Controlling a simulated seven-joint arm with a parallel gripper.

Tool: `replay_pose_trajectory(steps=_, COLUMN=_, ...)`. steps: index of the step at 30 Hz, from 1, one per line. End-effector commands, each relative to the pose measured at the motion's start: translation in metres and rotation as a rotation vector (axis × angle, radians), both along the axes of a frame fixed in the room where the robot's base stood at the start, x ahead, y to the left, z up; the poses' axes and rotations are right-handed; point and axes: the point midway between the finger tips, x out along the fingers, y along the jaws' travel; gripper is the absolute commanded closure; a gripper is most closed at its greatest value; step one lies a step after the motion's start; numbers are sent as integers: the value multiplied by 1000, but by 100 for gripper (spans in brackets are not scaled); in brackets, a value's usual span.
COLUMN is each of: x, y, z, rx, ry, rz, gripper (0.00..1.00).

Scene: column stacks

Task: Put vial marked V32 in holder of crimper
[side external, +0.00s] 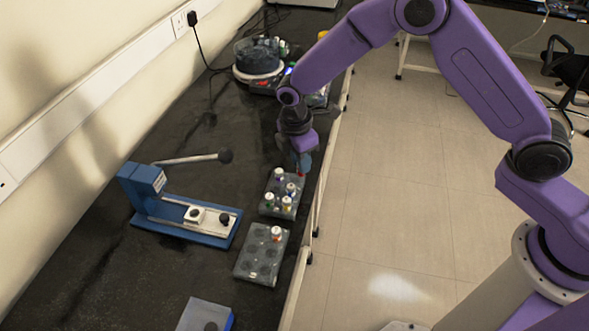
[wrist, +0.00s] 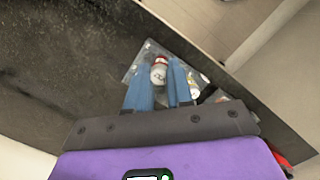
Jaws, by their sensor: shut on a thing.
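My gripper (side external: 303,163) is at the back edge of a grey vial rack (side external: 270,210), low over it. In the wrist view, its two blue fingers (wrist: 158,66) are shut on a vial with a red and white cap (wrist: 159,73); the mark on it is too small to read. Several other capped vials (side external: 287,203) stand upright in this rack. The blue crimper (side external: 150,186) stands to the left with its lever (side external: 187,159) out to the right. Its light holder (side external: 196,215) sits on the base rail, with no vial seen in it.
A second grey rack (side external: 259,262) in front holds one capped vial (side external: 277,232). A blue and grey box (side external: 205,315) lies at the front. A round bath on a hotplate (side external: 258,58) stands at the back. Dark bench is clear between the crimper and racks.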

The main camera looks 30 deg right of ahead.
Motion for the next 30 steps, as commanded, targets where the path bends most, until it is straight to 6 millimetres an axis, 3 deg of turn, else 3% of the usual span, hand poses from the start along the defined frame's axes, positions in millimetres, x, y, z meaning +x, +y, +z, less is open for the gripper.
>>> replay_pose_trajectory(steps=8, x=11, y=5, z=-16, rx=-1, ry=1, rz=0, gripper=100)
replay_pose_trajectory(steps=16, x=16, y=7, z=-46, rx=-1, ry=1, rz=0, gripper=100)
replay_pose_trajectory(steps=30, x=17, y=7, z=-52, rx=0, ry=0, rz=-1, gripper=100)
